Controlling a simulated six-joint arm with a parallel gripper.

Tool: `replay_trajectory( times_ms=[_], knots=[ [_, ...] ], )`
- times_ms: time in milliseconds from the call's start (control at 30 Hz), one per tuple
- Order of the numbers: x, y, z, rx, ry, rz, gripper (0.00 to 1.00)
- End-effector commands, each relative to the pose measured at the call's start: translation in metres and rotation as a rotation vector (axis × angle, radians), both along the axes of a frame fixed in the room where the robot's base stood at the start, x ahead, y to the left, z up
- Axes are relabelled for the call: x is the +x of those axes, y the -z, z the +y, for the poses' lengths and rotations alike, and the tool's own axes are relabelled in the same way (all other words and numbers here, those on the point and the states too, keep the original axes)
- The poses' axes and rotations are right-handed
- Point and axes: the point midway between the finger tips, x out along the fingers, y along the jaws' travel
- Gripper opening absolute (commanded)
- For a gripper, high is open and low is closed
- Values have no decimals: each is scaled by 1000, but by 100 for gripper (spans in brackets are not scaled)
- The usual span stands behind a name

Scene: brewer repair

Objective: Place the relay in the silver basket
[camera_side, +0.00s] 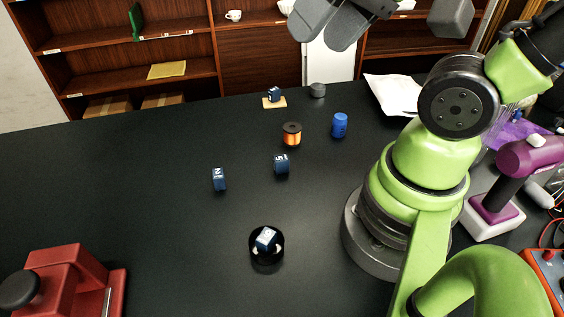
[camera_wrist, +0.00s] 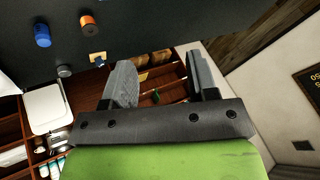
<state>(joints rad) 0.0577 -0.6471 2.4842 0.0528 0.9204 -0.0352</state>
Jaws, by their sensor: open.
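Several small dark blue blocks with white markings look like relays; I cannot tell which one is meant. In the side view, one block (camera_side: 219,179) stands left of centre and another block (camera_side: 281,164) stands near the middle. A third block (camera_side: 274,93) sits on a tan pad at the back, also seen in the wrist view (camera_wrist: 98,61). A fourth block (camera_side: 266,238) sits in a dark round holder (camera_side: 253,253) at the front; I cannot tell whether this is the silver basket. My gripper (camera_side: 327,22) is open and empty, high above the table's back; its fingers show in the wrist view (camera_wrist: 160,82).
An orange spool (camera_side: 292,134), a blue cylinder (camera_side: 340,125) and a grey knob-like piece (camera_side: 318,90) stand towards the back. A red device (camera_side: 70,284) is front left. A purple-and-white tool (camera_side: 497,205) is at the right.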

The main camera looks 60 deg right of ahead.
Motion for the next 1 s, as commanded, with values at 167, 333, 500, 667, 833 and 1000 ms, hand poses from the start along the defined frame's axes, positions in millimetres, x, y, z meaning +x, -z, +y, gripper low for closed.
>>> replay_trajectory(
  times_ms=[167,333,500,667,833,1000],
  knots=[
    [21,32,-10,159,141,256,53],
    [40,66,-25,383,303,467,53],
    [55,103,-44,648,487,620,53],
    [63,143,-66,919,676,709,53],
    [63,189,-89,1218,894,743,53],
    [56,231,-103,1465,1092,730,53]
  ],
)
